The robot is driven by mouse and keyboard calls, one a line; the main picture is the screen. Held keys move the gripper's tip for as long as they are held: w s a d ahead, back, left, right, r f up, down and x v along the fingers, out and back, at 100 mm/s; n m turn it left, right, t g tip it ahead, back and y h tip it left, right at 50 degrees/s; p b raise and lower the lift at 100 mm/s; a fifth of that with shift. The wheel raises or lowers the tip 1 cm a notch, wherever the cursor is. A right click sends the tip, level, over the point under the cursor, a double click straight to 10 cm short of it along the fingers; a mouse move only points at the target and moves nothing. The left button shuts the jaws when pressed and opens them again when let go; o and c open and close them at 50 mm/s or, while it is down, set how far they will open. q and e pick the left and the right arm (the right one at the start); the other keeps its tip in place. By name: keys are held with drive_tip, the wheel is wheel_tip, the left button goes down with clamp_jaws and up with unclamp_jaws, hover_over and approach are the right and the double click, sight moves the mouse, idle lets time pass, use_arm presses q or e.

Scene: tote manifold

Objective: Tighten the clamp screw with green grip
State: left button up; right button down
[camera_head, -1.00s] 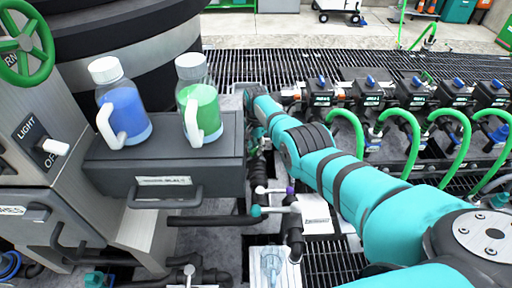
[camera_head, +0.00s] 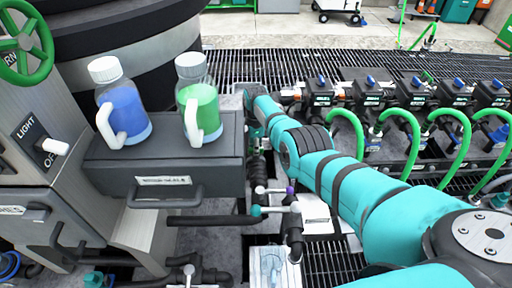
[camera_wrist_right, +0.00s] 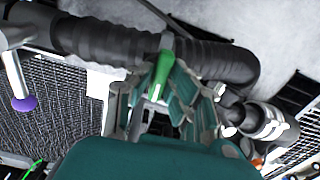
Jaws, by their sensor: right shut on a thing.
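The clamp screw's green grip (camera_wrist_right: 160,75) shows in the right wrist view, standing up beside a thick dark ribbed hose (camera_wrist_right: 205,58). My right gripper (camera_wrist_right: 168,90) has its teal fingers closed around the green grip, and the grip's upper end sticks out past them. The clamp's screw thread is hidden. In the head view my right arm reaches down behind the grey drawer box, and its gripper is mostly hidden there, as is the green grip. My left gripper is not in view.
The drawer box (camera_head: 165,165) carries a blue bottle (camera_head: 122,108) and a green bottle (camera_head: 198,105) close to my right arm. A purple-tipped lever (camera_head: 290,190) stands below the arm. Several valves with green hoses (camera_head: 400,115) line the right side.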

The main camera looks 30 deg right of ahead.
drive_tip(key=shift+m, duration=0.3)
drive_tip(key=c, duration=1.3)
unclamp_jaws()
wheel_tip(320, 180, up, 12)
